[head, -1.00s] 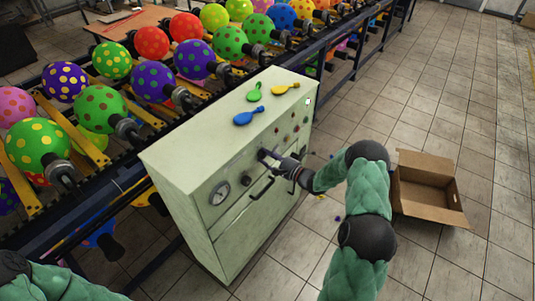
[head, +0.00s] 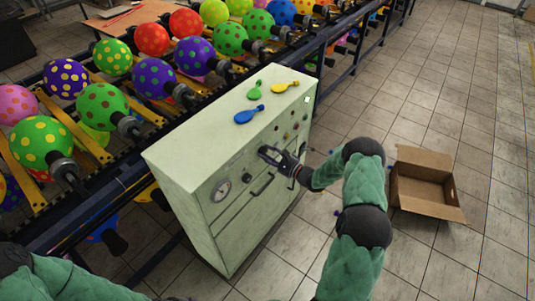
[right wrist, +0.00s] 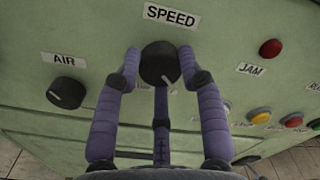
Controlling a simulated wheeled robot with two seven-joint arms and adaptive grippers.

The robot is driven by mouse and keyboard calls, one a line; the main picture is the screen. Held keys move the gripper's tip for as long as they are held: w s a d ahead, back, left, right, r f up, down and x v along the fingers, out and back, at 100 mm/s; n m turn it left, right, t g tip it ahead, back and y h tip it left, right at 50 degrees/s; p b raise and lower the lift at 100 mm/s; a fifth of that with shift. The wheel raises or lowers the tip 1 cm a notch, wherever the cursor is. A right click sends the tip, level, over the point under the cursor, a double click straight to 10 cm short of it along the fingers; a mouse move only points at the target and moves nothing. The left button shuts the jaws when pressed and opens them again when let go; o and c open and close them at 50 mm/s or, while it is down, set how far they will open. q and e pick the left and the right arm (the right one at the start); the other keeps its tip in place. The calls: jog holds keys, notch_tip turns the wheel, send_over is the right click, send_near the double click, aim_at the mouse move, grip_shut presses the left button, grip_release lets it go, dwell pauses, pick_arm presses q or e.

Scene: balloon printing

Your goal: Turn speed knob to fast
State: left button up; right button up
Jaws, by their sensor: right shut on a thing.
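The black speed knob (right wrist: 160,63) sits under a white SPEED label (right wrist: 171,15) on the green cabinet front in the right wrist view. A pale pointer mark shows near its lower edge. My right gripper (right wrist: 160,70) is shut on the knob, with a purple finger against each side. In the head view my right gripper (head: 268,154) is at the cabinet front and hides the knob. My left gripper is out of view; only part of my left arm shows at the lower left.
A black AIR knob (right wrist: 66,92) is left of the speed knob. Uninflated balloons (head: 250,114) lie on top. An open cardboard box (head: 425,205) stands on the floor at right.

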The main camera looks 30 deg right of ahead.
jog(key=shift+s+a+f, duration=0.1)
jog(key=shift+a+f, duration=0.05)
jog(key=shift+a, duration=0.15)
jog(key=o, duration=1.1)
jog(key=shift+o, duration=0.3)
jog(key=shift+d, duration=0.15)
jog(key=shift+s+d, duration=0.25)
jog(key=shift+s, duration=0.15)
jog(key=v, duration=1.1)
jog(key=shift+a, duration=0.1)
